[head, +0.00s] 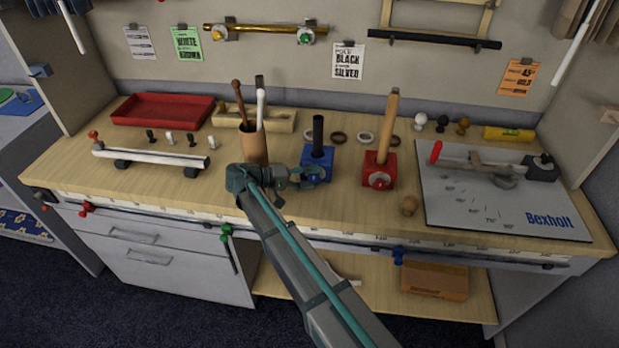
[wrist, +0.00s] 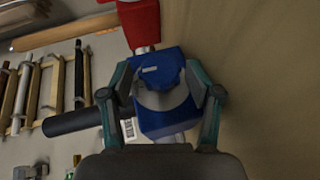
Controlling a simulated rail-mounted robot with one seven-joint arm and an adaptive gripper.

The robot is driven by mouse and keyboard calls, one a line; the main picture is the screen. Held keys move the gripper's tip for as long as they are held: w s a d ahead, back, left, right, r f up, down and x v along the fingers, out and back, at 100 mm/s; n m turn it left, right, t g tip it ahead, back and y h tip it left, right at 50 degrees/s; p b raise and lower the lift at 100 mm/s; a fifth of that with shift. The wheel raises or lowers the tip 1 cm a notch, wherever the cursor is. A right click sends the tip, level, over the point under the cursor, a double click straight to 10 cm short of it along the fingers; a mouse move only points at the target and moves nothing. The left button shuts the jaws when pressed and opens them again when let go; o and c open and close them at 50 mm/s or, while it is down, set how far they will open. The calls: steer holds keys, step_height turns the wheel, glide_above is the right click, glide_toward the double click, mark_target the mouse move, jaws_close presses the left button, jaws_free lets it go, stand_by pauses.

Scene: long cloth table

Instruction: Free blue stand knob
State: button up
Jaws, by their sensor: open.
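The blue stand (head: 318,156) sits on the table and holds an upright black pole (head: 318,130). In the wrist view the blue stand (wrist: 172,122) fills the middle, with the black pole (wrist: 75,121) running out to the left. Its blue knob (wrist: 163,73) faces the wrist camera, with a pale grey disc below it in the picture. My gripper (head: 314,178) is at the front of the stand. In the wrist view my gripper (wrist: 161,84) is open, with one finger on each side of the knob. I cannot tell whether either finger touches it. In the head view my gripper hides the knob.
A red stand (head: 379,165) with a wooden pole stands close to the right. A brown cup (head: 253,147) with sticks stands to the left. A white rod (head: 150,158) lies at left.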

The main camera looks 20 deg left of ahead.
steer(key=shift+v, duration=4.05)
